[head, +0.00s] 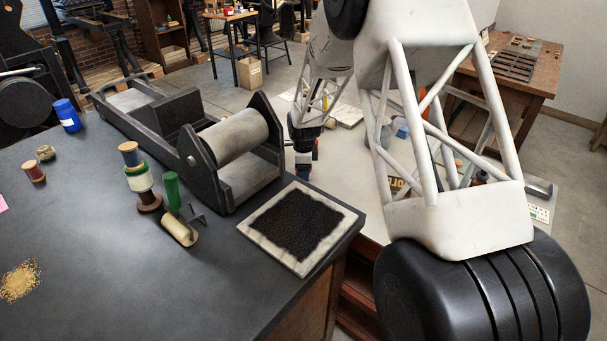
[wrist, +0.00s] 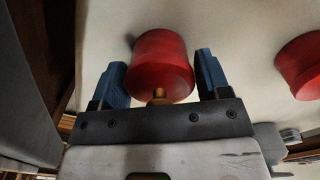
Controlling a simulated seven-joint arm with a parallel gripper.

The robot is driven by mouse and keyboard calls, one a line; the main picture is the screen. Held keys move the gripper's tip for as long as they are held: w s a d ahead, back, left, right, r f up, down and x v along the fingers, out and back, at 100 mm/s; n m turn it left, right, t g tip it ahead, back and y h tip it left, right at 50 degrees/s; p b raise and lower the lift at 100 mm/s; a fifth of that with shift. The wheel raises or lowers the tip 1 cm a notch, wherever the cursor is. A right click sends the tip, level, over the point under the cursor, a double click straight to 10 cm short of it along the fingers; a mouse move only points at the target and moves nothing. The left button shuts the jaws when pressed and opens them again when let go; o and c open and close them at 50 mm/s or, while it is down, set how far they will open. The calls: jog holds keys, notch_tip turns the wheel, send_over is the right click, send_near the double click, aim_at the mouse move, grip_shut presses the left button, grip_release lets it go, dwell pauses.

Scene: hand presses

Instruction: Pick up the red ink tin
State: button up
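A red, rounded tin (wrist: 163,62) is in the middle of the wrist view, on a pale surface. My gripper (wrist: 163,68) has its two blue fingers on either side of the tin. A small orange-brown bit (wrist: 158,94) shows at the tin's near side. In the head view my gripper (head: 303,172) is small and partly hidden beside the black press, and the tin cannot be made out clearly there.
A second red object (wrist: 301,65) is at the right edge of the wrist view. In the head view, a black hand press (head: 190,140) and a framed black pad (head: 262,256) stand on the dark bench (head: 105,270) left of my arm. The pale table (head: 345,190) carries several small items.

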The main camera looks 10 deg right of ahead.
jog(key=c, duration=0.8)
jog(key=shift+o, duration=0.2)
jog(key=shift+r, duration=0.1)
jog(key=shift+r, duration=4.95)
